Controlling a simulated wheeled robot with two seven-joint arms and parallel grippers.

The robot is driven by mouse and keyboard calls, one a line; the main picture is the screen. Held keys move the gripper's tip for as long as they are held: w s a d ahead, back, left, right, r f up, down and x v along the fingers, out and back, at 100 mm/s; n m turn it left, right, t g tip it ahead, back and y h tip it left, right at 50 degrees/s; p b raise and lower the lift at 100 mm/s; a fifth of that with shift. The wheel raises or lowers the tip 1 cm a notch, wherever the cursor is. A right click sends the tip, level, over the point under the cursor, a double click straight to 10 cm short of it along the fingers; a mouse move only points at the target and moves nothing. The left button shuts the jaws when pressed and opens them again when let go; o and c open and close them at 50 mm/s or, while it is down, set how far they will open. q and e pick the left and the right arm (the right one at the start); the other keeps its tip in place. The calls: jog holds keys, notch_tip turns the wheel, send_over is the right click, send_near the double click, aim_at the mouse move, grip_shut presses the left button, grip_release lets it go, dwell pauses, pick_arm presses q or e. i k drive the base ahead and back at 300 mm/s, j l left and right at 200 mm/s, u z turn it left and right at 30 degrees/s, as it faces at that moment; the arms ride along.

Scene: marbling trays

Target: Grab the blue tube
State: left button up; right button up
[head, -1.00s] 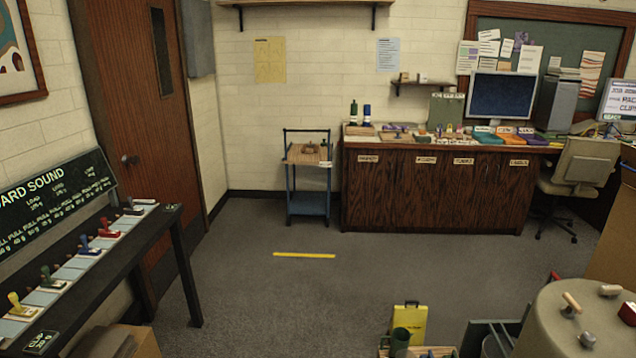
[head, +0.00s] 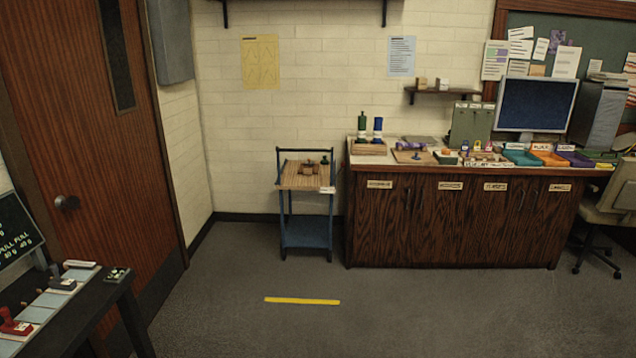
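A blue tube (head: 378,129) stands upright on a small wooden block (head: 369,149) at the left end of the long cabinet's top. A similar dark green tube (head: 362,126) stands close to its left on the same block. Both are far off across the room, and fine detail is too small to tell. Neither of my grippers is in view.
A dark wood cabinet (head: 460,220) stands along the back wall with trays and a monitor (head: 535,104). A blue cart (head: 305,235) is left of it. A dark table (head: 75,305) is at lower left. The floor (head: 400,310) with a yellow strip (head: 302,300) is clear.

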aim_at(379, 123)
jog(key=i, duration=1.7)
jog(key=i+z, duration=0.15)
jog(key=i, duration=0.25)
jog(key=i+j+z, duration=0.2)
jog(key=i, duration=0.25)
jog(key=i+j+z, duration=0.15)
jog(key=i, duration=0.25)
jog(key=i+j+z, duration=0.2)
jog(key=i, duration=0.2)
jog(key=i+z, duration=0.1)
jog(key=z, duration=0.3)
jog(key=i+j+z, duration=0.1)
jog(key=z, duration=0.25)
jog(key=i+j+z, duration=0.1)
jog(key=z, duration=0.3)
